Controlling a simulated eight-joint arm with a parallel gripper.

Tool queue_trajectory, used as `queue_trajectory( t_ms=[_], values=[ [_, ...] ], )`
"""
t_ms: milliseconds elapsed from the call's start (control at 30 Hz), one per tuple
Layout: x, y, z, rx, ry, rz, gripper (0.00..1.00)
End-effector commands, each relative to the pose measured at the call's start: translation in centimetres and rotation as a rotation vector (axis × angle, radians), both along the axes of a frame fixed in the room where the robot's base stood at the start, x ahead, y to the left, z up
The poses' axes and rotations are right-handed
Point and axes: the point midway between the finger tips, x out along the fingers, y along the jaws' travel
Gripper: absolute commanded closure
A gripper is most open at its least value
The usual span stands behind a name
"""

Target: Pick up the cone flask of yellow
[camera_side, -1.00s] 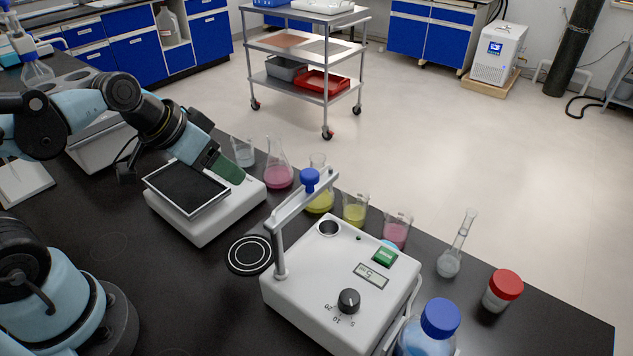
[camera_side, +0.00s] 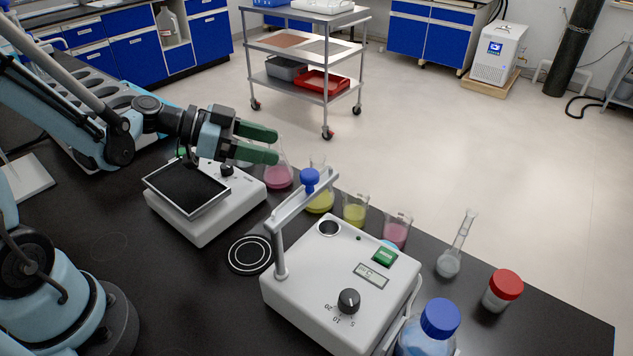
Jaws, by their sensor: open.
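The cone flask of yellow (camera_side: 319,203) stands on the black bench behind the white device with the blue-knobbed arm. Its lower body shows yellow liquid; the blue knob and metal arm hide part of it. My gripper (camera_side: 277,144) is open and empty, with two green fingers pointing right. In the picture it is up and left of the yellow flask, overlapping the top of the flask with pink liquid (camera_side: 278,176). It looks raised above the bench, apart from the yellow flask.
A beaker of yellow (camera_side: 355,211) and a beaker of pink (camera_side: 397,230) stand right of the yellow flask. The white device (camera_side: 335,285) is in front of it. A balance-like device (camera_side: 205,205) lies under my arm. A round-bottom flask (camera_side: 449,262) and red-capped jar (camera_side: 502,291) stand farther right.

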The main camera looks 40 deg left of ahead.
Motion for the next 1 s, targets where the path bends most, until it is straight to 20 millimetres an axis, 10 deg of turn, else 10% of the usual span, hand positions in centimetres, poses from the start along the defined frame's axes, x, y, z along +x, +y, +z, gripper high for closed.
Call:
queue_trajectory(
  t_ms=[1000],
  values=[
    [5.8, -5.2, -3.4, 0.0, 0.002, 0.002, 0.41]
  ],
)
